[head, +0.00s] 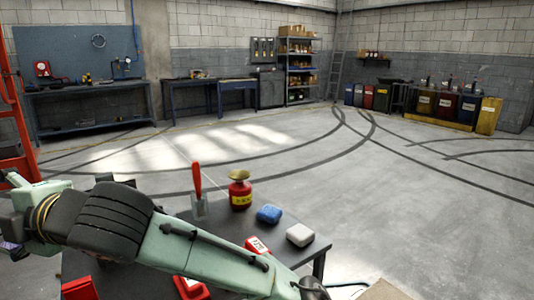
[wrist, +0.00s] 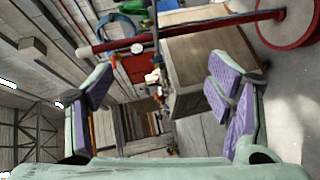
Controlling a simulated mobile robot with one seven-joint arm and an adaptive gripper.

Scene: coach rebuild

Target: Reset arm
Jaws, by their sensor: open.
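My arm (head: 205,258) stretches across the lower left of the head view, above a dark table. My gripper (wrist: 160,72) shows in the wrist view with its two purple-padded fingers wide apart. Nothing is between the pads; the space there shows only the background. In the head view the gripper end lies at the far left edge, mostly cut off. The wrist view is tilted and faces away from the tabletop.
The dark table (head: 228,232) carries a red-handled tool (head: 198,188), a red container (head: 240,194), a blue block (head: 269,214), a white block (head: 299,235) and a red labelled item (head: 256,246). A red ladder (head: 14,125) stands at left. Open floor lies beyond.

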